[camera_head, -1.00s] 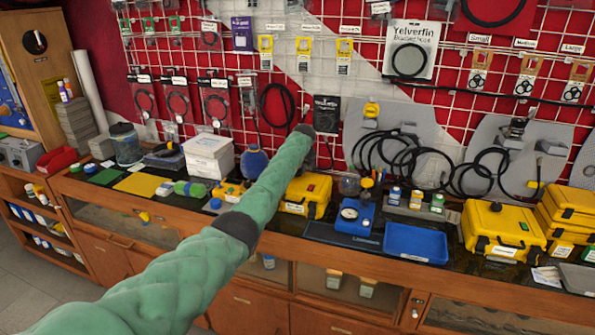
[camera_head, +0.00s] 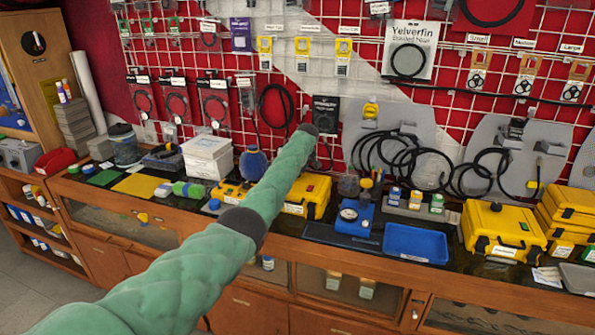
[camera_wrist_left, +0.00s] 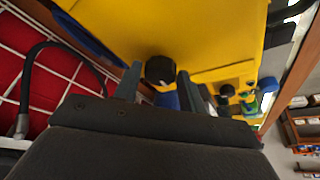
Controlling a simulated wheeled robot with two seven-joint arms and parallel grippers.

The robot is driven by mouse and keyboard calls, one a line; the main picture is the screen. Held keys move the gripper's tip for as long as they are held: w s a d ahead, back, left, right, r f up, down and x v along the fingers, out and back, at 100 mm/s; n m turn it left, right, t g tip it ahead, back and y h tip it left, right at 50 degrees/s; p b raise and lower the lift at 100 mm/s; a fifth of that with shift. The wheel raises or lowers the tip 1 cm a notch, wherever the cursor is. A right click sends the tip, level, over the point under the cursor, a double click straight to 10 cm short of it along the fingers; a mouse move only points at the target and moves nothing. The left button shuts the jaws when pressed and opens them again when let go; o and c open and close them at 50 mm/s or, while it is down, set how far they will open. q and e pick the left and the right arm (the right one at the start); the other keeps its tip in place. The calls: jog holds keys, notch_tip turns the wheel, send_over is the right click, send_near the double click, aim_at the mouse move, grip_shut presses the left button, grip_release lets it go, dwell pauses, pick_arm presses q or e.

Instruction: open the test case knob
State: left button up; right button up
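A yellow case (camera_head: 312,190) stands on the counter behind my left forearm, which hides part of it. In the left wrist view a yellow case body (camera_wrist_left: 215,40) fills the upper middle. A round black knob (camera_wrist_left: 160,70) with a small white mark sticks out from it. My left gripper (camera_wrist_left: 157,84) is open, with one finger on each side of the knob. The knob appears between the fingertips with small gaps; contact cannot be told. In the head view the gripper is hidden beyond the forearm's dark end. My right gripper is in neither view.
A blue gauge unit (camera_head: 355,217) and a blue tray (camera_head: 416,243) stand right of the case. More yellow cases (camera_head: 502,229) are at the right. Hoses hang on the wall grid behind.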

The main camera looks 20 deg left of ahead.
pick_arm(q)
jog(key=shift+o, duration=1.1)
jog(key=shift+d+r, duration=0.1)
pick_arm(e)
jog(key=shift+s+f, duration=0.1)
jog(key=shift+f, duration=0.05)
pick_arm(q)
jog(key=shift+s+r, duration=0.1)
jog(key=shift+r, duration=0.15)
jog(key=b+v, duration=0.2)
jog(key=v, duration=0.3)
jog(key=shift+s+d+r, duration=0.1)
jog(key=shift+r, duration=0.15)
jog(key=shift+s+d+r+b, duration=0.1)
jog(key=shift+r+b, duration=0.1)
jog(key=shift+r, duration=0.15)
jog(key=shift+s+d+r+b, duration=0.1)
jog(key=shift+r+b, duration=0.1)
jog(key=shift+r, duration=0.15)
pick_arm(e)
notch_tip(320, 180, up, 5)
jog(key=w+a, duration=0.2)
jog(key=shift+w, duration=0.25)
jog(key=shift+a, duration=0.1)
